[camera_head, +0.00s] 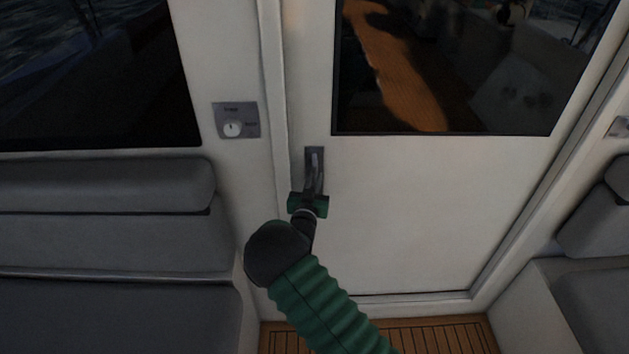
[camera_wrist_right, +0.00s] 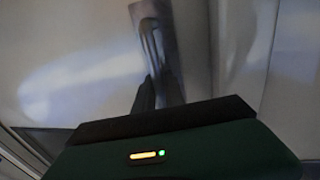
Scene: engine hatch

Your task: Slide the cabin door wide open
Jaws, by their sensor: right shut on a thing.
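The white cabin door (camera_head: 430,210) fills the middle and right of the head view, with a dark window (camera_head: 470,65) in its upper half. Its left edge lies against the white frame post (camera_head: 272,80). A dark upright handle (camera_head: 316,158) is set near that edge. My right gripper (camera_head: 312,188) comes up from below and is shut on the lower part of the handle. In the right wrist view the two dark fingers (camera_wrist_right: 158,92) meet the handle (camera_wrist_right: 151,38). My left gripper is not in view.
A lock plate (camera_head: 236,121) is on the wall left of the door. Grey cushioned seats stand at the left (camera_head: 110,230) and right (camera_head: 590,305). The slatted wooden floor (camera_head: 440,338) before the door is clear.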

